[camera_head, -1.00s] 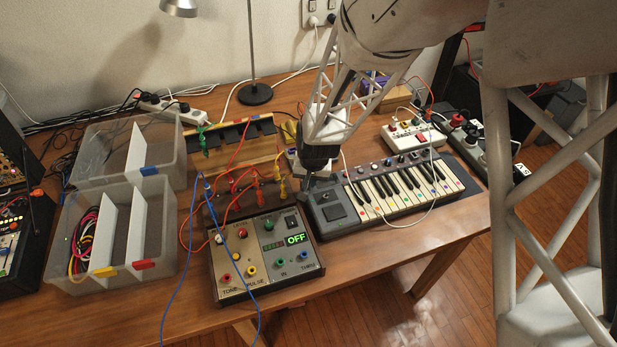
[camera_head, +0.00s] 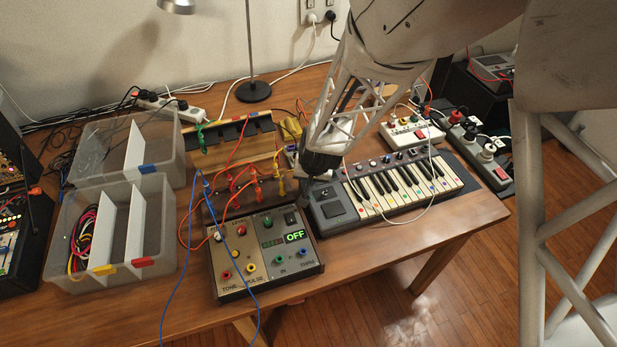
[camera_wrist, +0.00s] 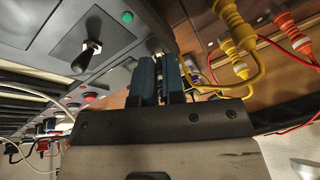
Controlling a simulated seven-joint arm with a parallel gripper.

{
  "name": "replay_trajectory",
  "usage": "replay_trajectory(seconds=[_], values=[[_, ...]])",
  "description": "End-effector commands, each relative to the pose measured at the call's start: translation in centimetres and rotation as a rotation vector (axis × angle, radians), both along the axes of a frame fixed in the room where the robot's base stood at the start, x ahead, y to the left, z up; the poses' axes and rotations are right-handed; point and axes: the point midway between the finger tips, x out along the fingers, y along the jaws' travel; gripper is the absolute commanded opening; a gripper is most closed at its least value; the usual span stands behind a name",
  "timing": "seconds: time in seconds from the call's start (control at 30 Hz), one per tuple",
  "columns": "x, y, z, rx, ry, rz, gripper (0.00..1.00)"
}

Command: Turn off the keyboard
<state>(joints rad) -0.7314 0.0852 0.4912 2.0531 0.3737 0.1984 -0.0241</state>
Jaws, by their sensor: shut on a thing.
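The keyboard (camera_head: 404,189), with coloured dots on its keys, lies on the table right of centre in the head view. Its grey left panel carries a dark pad (camera_head: 336,211) and a small stick. In the wrist view the panel (camera_wrist: 55,45) shows with the black stick (camera_wrist: 89,52) and a green round button (camera_wrist: 127,17). My gripper (camera_wrist: 161,62) is down at the panel's edge, right of the stick in that view. Its blue-grey fingers are close together on a small dark part, mostly hidden between them. In the head view its fingertips are mostly hidden by its dark housing.
A grey box (camera_head: 226,272) with a green "OFF" display stands left of the keyboard. A wooden patch panel (camera_head: 240,205) with yellow and orange plugs is close to my gripper. A white cable loops over the keys. A white switch box (camera_head: 411,138) and power strip (camera_head: 483,160) stand behind.

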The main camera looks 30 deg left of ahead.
Motion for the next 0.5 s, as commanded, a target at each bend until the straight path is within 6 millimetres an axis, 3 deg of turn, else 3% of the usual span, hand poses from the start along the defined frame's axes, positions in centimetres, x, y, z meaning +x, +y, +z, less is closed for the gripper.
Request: replay_trajectory(seconds=[0.03, 0.2, 0.5], values=[[0.03, 0.04, 0.04, 0.0, -0.001, 0.0, 0.13], [0.02, 0.03, 0.02, 0.0, 0.0, 0.0, 0.35], [-0.01, 0.0, 0.08, 0.0, 0.0, 0.0, 0.35]])
